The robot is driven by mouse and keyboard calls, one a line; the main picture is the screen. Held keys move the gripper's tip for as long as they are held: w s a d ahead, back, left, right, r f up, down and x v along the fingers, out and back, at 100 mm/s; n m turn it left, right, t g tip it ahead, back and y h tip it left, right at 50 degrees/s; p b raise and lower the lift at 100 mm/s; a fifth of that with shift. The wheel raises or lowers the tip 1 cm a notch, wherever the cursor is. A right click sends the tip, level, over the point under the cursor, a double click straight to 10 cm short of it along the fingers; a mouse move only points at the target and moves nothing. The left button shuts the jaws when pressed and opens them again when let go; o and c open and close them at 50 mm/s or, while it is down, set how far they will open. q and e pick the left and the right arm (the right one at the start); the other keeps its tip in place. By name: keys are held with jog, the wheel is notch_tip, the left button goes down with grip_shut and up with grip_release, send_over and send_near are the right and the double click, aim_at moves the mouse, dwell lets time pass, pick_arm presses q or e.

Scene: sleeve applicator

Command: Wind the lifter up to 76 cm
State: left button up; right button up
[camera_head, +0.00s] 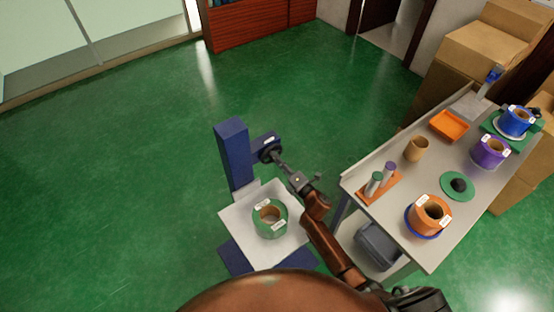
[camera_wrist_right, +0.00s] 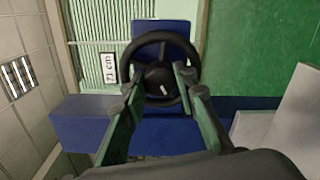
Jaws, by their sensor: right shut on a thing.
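The lifter is a dark blue column (camera_head: 233,155) with a white platform (camera_head: 236,222), standing on the green floor in the head view. A green ring-shaped roll (camera_head: 270,217) with white labels sits on the platform. A black handwheel (camera_head: 265,150) is on the column's right side; it also shows in the right wrist view (camera_wrist_right: 160,43). My right gripper (camera_head: 279,160) is at the handwheel, its two fingers (camera_wrist_right: 157,88) shut on it. A display (camera_wrist_right: 108,69) beside the wheel reads sideways, seemingly 73 cm, though the last digit is unclear. My left gripper is out of view.
A grey table (camera_head: 400,200) stands to the right with orange, purple and blue rolls, an orange tray (camera_head: 449,125) and small cylinders on an orange stand. Cardboard boxes (camera_head: 480,45) are behind it. The floor left of the lifter is clear.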

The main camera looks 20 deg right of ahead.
jog(key=n+p, duration=0.2)
jog(key=n, duration=1.3)
jog(key=n+p, duration=0.3)
jog(key=n, duration=1.2)
jog(key=shift+s+a+f, duration=0.1)
jog(key=shift+a, duration=0.05)
dwell(0.9)
dwell(0.5)
jog(key=o, duration=1.2)
jog(key=shift+c, duration=0.2)
